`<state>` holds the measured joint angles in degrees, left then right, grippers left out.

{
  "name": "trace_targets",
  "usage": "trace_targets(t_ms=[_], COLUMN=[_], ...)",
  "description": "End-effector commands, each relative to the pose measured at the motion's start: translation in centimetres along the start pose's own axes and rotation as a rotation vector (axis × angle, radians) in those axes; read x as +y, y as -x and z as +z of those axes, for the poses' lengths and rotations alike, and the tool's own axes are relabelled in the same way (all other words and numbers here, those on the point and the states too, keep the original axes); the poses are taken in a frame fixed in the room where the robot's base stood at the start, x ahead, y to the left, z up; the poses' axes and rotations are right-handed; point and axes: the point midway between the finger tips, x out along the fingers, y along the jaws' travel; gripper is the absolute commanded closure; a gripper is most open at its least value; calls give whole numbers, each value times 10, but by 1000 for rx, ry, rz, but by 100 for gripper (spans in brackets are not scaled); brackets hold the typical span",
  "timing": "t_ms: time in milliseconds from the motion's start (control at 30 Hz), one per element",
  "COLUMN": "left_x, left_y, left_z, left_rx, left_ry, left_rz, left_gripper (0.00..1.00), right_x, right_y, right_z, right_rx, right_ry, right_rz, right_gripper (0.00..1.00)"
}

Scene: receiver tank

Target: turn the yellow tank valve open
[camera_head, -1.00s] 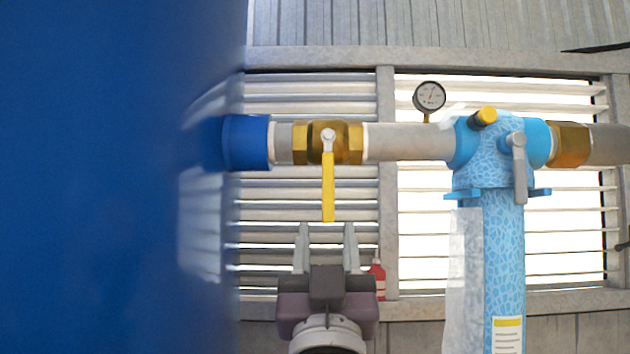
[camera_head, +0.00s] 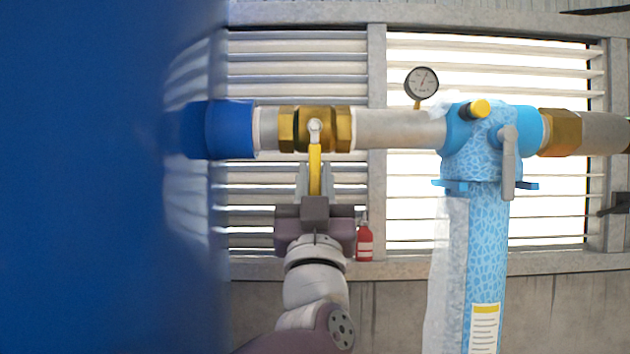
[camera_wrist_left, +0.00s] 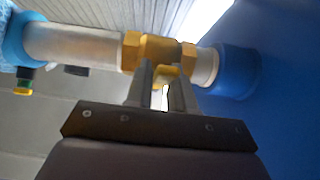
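The yellow valve handle (camera_head: 315,168) hangs straight down from the brass valve body (camera_head: 332,130) on the horizontal pipe, at right angles to the pipe. My left gripper (camera_head: 315,177) has come up from below, with one finger on each side of the handle's lower part. The fingers stand apart with the handle between them; I cannot see contact on either side. In the left wrist view the fingers (camera_wrist_left: 163,80) reach up to the brass valve (camera_wrist_left: 150,50), with the yellow handle (camera_wrist_left: 166,74) between them. My right gripper is not in view.
A large blue tank (camera_head: 100,180) fills the left side. A light blue filter column (camera_head: 485,230) with a grey lever (camera_head: 508,165) stands to the right. A pressure gauge (camera_head: 421,84) sits on the pipe. A red extinguisher (camera_head: 364,243) is behind my gripper.

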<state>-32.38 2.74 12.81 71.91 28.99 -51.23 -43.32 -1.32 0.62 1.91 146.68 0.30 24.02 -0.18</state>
Motion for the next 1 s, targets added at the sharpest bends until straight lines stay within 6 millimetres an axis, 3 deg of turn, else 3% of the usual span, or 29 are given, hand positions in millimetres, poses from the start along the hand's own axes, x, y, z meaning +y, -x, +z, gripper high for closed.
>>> trace_targets(t_ms=[533, 1000], left_x=[16, 40], left_y=[-1, -9], left_z=[1, -7], left_rx=[-6, -7], left_ry=[123, 352], left_rz=[-120, -352], left_gripper=[100, 100], right_x=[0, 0], right_y=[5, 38], right_z=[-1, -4], right_rx=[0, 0], right_ry=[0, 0], right_rz=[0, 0], right_gripper=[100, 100])
